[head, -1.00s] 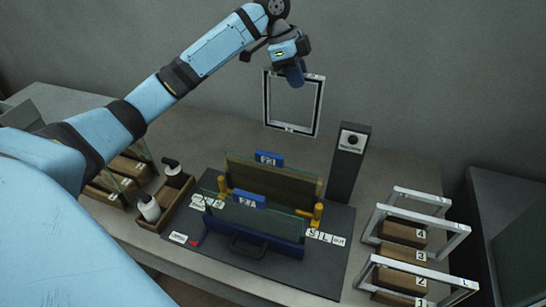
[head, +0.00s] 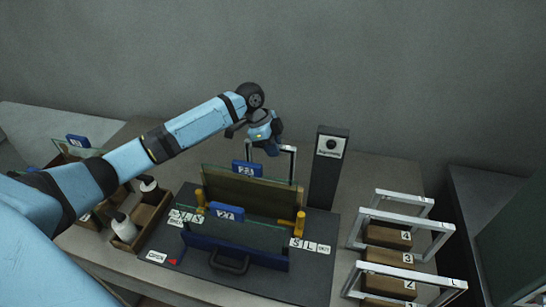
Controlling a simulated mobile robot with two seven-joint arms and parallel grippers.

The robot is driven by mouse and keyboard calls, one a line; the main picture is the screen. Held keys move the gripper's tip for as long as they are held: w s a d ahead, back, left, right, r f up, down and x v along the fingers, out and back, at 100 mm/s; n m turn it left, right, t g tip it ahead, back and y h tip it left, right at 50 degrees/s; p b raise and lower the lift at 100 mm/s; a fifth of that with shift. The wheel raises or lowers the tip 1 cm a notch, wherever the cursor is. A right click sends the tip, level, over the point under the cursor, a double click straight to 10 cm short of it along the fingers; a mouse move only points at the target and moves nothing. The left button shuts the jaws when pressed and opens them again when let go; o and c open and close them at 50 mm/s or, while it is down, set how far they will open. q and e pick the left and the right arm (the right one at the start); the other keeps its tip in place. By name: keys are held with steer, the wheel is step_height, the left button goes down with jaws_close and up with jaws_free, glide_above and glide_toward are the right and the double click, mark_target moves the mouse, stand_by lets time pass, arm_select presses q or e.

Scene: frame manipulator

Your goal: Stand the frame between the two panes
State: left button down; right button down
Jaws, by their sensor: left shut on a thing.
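My left gripper (head: 271,148) is shut on the silver frame (head: 293,166) by its top bar. The frame looks upright; its lower part is hidden behind the rear pane (head: 215,185) and its blue clip (head: 247,168). From this angle the frame appears behind the rear pane, but its exact depth is hard to tell. The front pane (head: 255,236) stands parallel in front, with a blue clip (head: 227,212) on top. A gap lies between the panes, in a fixture on a dark base plate (head: 315,265). My right gripper is not in view.
A dark post (head: 328,175) with a round sensor stands right of the frame. More silver frames (head: 400,217) stand in numbered wooden blocks (head: 389,258) at the right. A wooden tray (head: 148,214) with bottles is at the left. Yellow posts (head: 300,223) flank the fixture.

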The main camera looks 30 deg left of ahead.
arm_select(q)
steer(key=shift+f, duration=2.45)
steer(key=c, duration=1.1)
jaws_free()
